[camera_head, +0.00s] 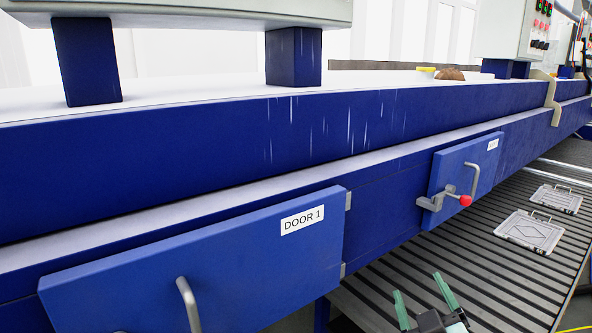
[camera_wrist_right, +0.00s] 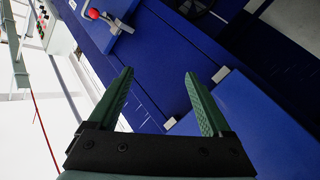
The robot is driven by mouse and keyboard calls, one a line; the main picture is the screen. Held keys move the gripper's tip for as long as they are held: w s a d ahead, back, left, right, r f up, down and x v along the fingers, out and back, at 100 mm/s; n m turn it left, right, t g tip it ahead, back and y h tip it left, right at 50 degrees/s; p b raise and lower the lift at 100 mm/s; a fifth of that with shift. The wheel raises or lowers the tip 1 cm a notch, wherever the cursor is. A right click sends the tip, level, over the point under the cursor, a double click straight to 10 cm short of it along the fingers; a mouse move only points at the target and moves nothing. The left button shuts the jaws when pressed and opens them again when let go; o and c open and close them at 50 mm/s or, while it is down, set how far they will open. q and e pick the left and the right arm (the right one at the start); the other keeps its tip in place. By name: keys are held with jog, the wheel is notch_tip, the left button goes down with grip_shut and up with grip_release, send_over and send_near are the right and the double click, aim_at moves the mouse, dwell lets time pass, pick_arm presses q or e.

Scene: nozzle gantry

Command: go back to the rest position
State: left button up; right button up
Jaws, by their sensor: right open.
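My right gripper (camera_head: 421,296) shows at the lower middle right of the head view, with two green fingers apart and nothing between them. It is in front of the blue gantry, over the near end of the slatted conveyor. In the right wrist view the same gripper (camera_wrist_right: 160,100) is open and empty, with blue panels beyond the fingers. My left gripper is not in view.
A blue door labelled DOOR 1 (camera_head: 200,262) has a grey handle (camera_head: 189,305). A second door (camera_head: 480,165) has a latch with a red knob (camera_head: 465,200). Grey flat cases (camera_head: 529,232) lie on the slatted conveyor (camera_head: 460,262). Blue posts (camera_head: 293,56) stand above.

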jog(key=s+d+f+m+g, duration=0.1)
jog(key=s+f+m+g, duration=0.1)
jog(key=s+f+g, duration=0.85)
jog(key=s+a+f+m+g+y, duration=0.1)
jog(key=s+f+g+y, duration=0.15)
jog(key=s+f, duration=1.25)
pick_arm(q)
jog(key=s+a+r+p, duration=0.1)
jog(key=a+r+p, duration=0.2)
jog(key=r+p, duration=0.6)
jog(key=p, duration=0.2)
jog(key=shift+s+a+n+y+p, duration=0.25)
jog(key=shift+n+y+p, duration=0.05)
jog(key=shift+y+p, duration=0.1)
pick_arm(e)
jog(key=w+a+t, duration=0.1)
jog(key=w+a+r+t+y, duration=0.1)
jog(key=a+t, duration=0.1)
jog(key=w+a+t, duration=0.1)
jog(key=t, duration=0.1)
jog(key=shift+a+r+y, duration=0.2)
jog(key=shift+a+y, duration=0.15)
jog(key=shift+a, duration=0.05)
